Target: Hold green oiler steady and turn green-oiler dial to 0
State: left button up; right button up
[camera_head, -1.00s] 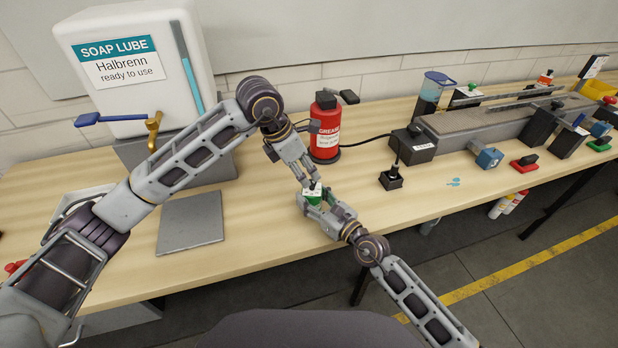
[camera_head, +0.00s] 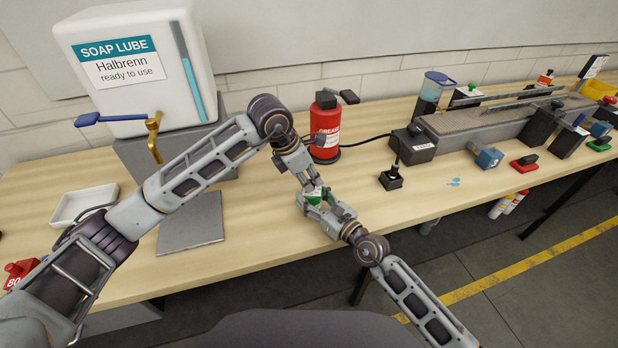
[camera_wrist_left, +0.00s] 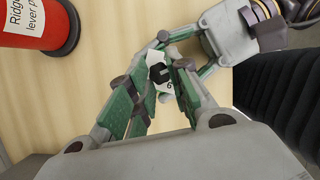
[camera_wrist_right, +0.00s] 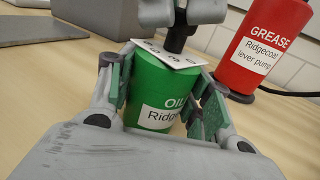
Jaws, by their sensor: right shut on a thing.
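The green oiler (camera_wrist_right: 160,98) stands between the fingers of my right gripper (camera_head: 312,208), which is shut on its body. In the right wrist view, a white scale plate (camera_wrist_right: 172,54) lies on its top. My left gripper (camera_head: 312,184) is above the oiler, fingers pointing down at its top. In the left wrist view, the black dial (camera_wrist_left: 159,72) sits between the left fingers, which stand apart on either side of it. I cannot tell whether they touch it. One numeral shows on the plate, perhaps a 6, but the dial's setting is unclear.
A red grease bottle (camera_head: 325,130) stands close behind my left gripper. A black socket block (camera_head: 391,179) with a cable is to the right. A grey plate (camera_head: 192,222) and a white tray (camera_head: 84,203) lie left. The table's front edge is just below the oiler.

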pick_arm(q)
grip_shut()
jog(key=shift+n, duration=0.4)
jog(key=shift+s+d+n+t+y, duration=0.1)
jog(key=shift+n+t+y, duration=0.3)
jog(key=shift+n, duration=0.75)
jog(key=shift+s+n+t+y, duration=0.15)
jog(key=shift+n+t, duration=0.35)
jog(key=shift+n, duration=0.65)
jog(key=shift+d+n+t+y, duration=0.15)
jog(key=shift+n+y, duration=0.35)
jog(key=shift+n, duration=0.65)
jog(key=shift+n+t+y, duration=0.15)
jog(key=shift+n+y, duration=0.3)
jog(key=shift+n, duration=0.7)
jog(key=o, duration=0.7)
grip_release()
jog(key=shift+c, duration=0.2)
